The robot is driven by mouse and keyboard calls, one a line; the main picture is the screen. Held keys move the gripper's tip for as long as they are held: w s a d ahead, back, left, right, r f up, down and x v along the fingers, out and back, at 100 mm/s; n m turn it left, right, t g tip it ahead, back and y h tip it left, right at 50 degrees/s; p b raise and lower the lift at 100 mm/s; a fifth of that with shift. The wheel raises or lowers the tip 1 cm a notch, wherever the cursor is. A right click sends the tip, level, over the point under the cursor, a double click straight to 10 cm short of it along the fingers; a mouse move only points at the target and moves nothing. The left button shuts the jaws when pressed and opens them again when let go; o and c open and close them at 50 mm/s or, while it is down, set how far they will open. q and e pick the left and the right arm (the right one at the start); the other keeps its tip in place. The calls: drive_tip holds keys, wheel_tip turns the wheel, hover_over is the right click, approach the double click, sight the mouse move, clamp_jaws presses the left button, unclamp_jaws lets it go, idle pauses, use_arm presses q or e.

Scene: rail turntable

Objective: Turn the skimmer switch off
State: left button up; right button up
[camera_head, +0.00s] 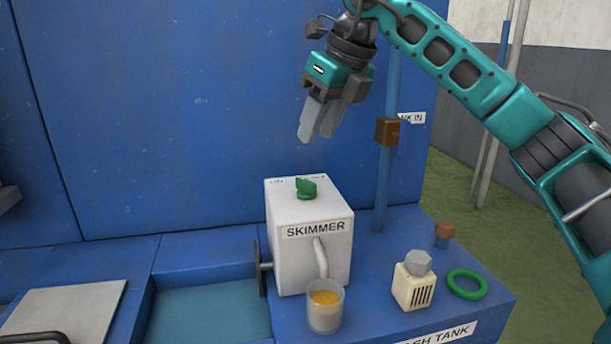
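The skimmer (290,250) is a white box with a SKIMMER label on its front, standing on the blue deck. Its switch is a green knob (305,188) on the box's top. Small lettering lies on the top to the left of and behind the knob; it is too small to read surely, and the knob hides part of it. My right gripper (318,137) hangs above the box, fingers pointing down, apart from the knob. Its two grey fingers show a small gap with nothing between them. My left gripper is not in view.
A blue pipe (386,180) with a brown box (387,131) rises to the right of the skimmer. A cup of orange liquid (325,310) stands under the spout. A cream vented block (412,288) and a green ring (467,284) are on the deck. A blue wall stands behind.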

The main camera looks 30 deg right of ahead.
sight(306, 180)
drive_tip(key=shift+h, duration=0.4)
drive_tip(key=x, duration=0.4)
drive_tip(key=d+b+x, duration=0.1)
drive_tip(key=x, duration=0.2)
drive_tip(key=b+x, duration=0.1)
drive_tip(key=x, duration=0.3)
drive_tip(key=shift+w+d+f, duration=0.25)
drive_tip(key=shift+w+f, duration=0.05)
drive_tip(key=shift+w, duration=0.1)
drive_tip(key=shift+c, duration=0.4)
clamp_jaws()
